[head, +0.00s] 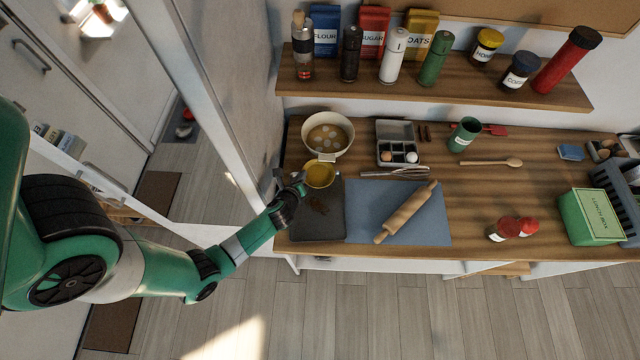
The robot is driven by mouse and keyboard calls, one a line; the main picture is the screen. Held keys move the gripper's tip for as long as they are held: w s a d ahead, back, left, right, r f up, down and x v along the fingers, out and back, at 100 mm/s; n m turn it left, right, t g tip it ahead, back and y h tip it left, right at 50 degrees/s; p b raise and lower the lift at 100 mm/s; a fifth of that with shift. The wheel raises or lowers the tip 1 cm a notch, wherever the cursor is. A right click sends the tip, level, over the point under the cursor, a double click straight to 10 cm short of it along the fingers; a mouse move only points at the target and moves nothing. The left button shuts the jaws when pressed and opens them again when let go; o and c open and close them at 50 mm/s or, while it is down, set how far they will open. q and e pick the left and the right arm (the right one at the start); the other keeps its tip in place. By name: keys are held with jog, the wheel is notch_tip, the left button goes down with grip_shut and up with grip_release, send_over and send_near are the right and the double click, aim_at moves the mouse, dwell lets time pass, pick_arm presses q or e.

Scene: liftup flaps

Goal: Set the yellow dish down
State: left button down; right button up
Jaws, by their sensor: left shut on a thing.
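The yellow dish (319,176) is a small round bowl above the dark board (320,226) at the left end of the wooden counter. My left gripper (301,183) reaches in from the left and is shut on the dish's left side. The dish looks roughly level. I cannot tell whether its base touches the board or hangs just above it. My right gripper is not in view.
A cream bowl (328,136) stands just behind the dish. Brown crumbs (319,205) lie on the board. A blue mat (420,222) with a rolling pin (406,211) lies to the right, beside a whisk (403,172) and an egg box (397,153).

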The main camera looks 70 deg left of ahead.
pick_arm(q)
jog(key=shift+a, duration=0.1)
jog(key=shift+f, duration=0.15)
jog(key=shift+d+f+b, duration=0.15)
jog(key=shift+f+b, duration=0.35)
jog(key=shift+f, duration=0.2)
jog(key=shift+d+f+b, duration=0.1)
jog(key=shift+f+b, duration=0.35)
jog(key=shift+f, duration=0.2)
jog(key=shift+f, duration=0.2)
jog(key=c, duration=1)
grip_release()
jog(key=shift+o, duration=0.2)
jog(key=shift+r, duration=0.1)
